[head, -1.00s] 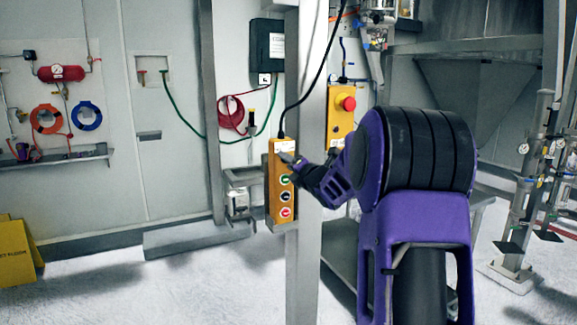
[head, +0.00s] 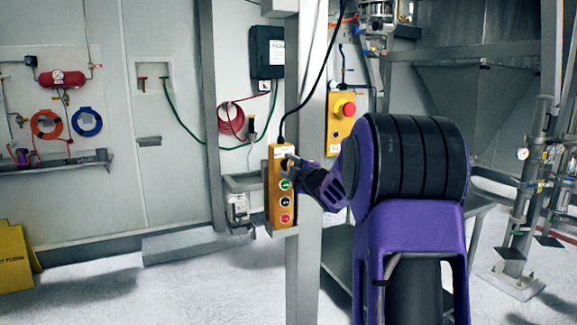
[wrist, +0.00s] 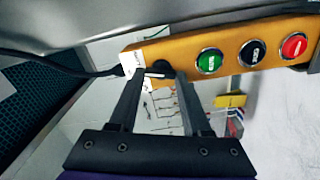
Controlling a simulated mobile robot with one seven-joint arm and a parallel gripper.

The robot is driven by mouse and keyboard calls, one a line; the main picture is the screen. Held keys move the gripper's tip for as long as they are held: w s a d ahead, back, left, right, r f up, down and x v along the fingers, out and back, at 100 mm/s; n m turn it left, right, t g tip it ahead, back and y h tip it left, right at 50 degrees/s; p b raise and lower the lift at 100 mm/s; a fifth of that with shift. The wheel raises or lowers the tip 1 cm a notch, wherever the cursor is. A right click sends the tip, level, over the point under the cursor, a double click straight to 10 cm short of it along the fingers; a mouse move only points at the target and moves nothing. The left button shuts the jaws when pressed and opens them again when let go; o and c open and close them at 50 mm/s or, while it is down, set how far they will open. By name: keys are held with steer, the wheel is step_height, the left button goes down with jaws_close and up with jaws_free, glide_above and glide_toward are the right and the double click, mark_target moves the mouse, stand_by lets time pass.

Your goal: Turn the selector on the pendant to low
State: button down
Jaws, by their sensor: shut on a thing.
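The pendant (head: 279,218) is a tall orange-yellow box hanging upright on a black cable by a grey post. It carries a green, a black and a red button, from top to bottom in the head view. In the wrist view the pendant (wrist: 178,50) lies sideways, its cable end to the left. The dark selector (wrist: 161,66) sits near that end beside a white label. My gripper (wrist: 159,74) has its two fingers around the selector and is shut on it. The selector's pointed setting is not readable.
A yellow box with a red emergency button (head: 345,108) is mounted right of the post (head: 307,245), close to my arm. A wall shelf (head: 70,162) and a yellow floor sign (head: 15,258) are at left. Pipework stands at right.

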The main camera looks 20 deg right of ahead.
steer(key=m+p, duration=0.1)
steer(key=m, duration=0.4)
steer(key=shift+d+r+m+p, duration=0.1)
steer(key=shift+m+p, duration=0.2)
steer(key=shift+p, duration=0.05)
stand_by(0.4)
steer(key=shift+c, duration=1.7)
jaws_free()
steer(key=shift+s, duration=0.1)
steer(key=s+b, duration=0.1)
steer(key=s, duration=1.6)
steer(key=shift+d, duration=0.25)
